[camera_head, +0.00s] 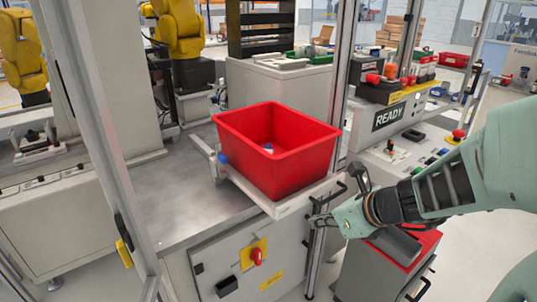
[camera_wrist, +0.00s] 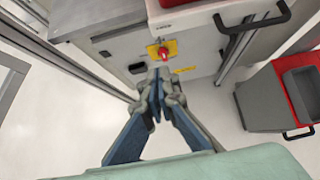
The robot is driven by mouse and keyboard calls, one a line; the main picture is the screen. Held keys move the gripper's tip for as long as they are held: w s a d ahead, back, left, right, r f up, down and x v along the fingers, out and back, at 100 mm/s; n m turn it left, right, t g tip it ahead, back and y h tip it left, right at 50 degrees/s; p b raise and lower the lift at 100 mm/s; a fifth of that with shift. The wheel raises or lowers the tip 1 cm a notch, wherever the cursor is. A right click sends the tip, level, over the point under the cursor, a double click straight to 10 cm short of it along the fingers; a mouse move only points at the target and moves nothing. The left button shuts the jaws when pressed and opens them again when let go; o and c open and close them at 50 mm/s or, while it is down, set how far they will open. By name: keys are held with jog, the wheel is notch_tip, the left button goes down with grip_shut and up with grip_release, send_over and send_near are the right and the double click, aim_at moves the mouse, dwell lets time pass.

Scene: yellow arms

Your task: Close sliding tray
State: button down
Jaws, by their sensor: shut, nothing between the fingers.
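The sliding tray (camera_head: 290,203) is a pale, flat platform pulled out over the front edge of a metal-topped cabinet. It carries a red bin (camera_head: 282,170). A black handle (camera_head: 328,197) is at its front end. My gripper (camera_head: 312,221) is just below and in front of that handle, apart from the tray as far as I can tell. In the wrist view, my gripper (camera_wrist: 157,78) has its fingertips together with nothing between them. The tray front (camera_wrist: 195,16) and its black handle (camera_wrist: 254,20) lie above and to the right of the fingertips there.
The cabinet front has a red rotary switch on a yellow plate (camera_head: 254,255). A frame post (camera_head: 340,70) stands close behind the tray's right side. A grey cart with a red top (camera_head: 425,242) stands right of the cabinet, below my arm. The floor in front looks clear.

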jog(key=b, duration=0.3)
send_near(278, 219)
jog(key=f+x, duration=0.1)
jog(key=x, duration=0.4)
jog(key=shift+w+a+r, duration=0.1)
jog(key=shift+w+r, duration=0.15)
jog(key=shift+w, duration=0.05)
